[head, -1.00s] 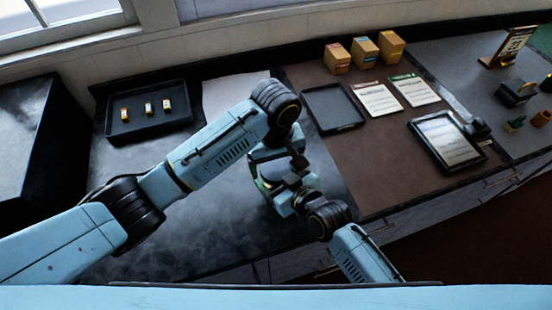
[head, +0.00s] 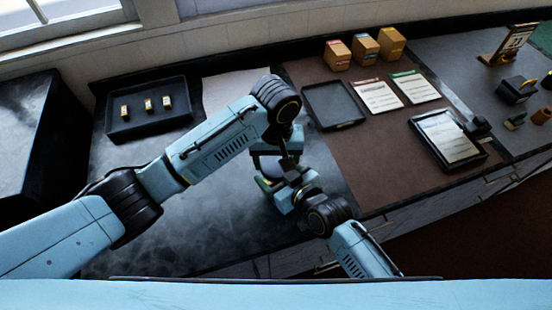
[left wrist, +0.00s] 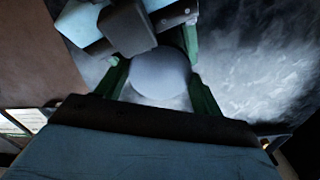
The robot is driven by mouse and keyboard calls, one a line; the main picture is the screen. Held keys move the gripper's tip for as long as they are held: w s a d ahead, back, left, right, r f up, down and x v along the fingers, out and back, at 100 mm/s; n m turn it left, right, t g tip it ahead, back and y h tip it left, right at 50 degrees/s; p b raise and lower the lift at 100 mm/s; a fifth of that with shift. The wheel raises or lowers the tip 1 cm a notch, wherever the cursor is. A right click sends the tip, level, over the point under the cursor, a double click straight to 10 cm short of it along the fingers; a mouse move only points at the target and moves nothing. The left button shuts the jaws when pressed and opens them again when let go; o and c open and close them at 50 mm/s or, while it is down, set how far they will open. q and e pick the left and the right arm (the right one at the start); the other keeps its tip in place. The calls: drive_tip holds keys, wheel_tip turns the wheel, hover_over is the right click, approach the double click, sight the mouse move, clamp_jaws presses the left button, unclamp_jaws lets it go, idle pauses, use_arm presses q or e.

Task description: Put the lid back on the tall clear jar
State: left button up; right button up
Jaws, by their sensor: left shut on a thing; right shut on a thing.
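A round, pale grey disc (left wrist: 160,76), which looks like the lid, sits between the green fingers of my left gripper (left wrist: 155,62) in the left wrist view. My left gripper is shut on it. In the head view the left gripper (head: 268,165) is over the dark counter, partly hidden by my own wrist. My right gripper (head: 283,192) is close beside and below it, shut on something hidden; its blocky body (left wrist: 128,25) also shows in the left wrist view. I cannot make out the clear jar, or whether lid and jar touch.
A black tray (head: 121,130) with small yellow-labelled vials stands at the back left. A white sheet (head: 232,90), an empty dark tray (head: 310,104), several boxes, cards and a tablet (head: 446,137) lie beyond the grippers. The dark counter (head: 200,225) in front is clear.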

use_arm(q)
drive_tip(key=o, duration=1.1)
drive_tip(key=shift+r, duration=2.3)
drive_tip(key=shift+c, duration=0.5)
drive_tip(key=shift+r+n, duration=1.7)
drive_tip(key=shift+r, duration=0.05)
drive_tip(key=shift+f, duration=0.1)
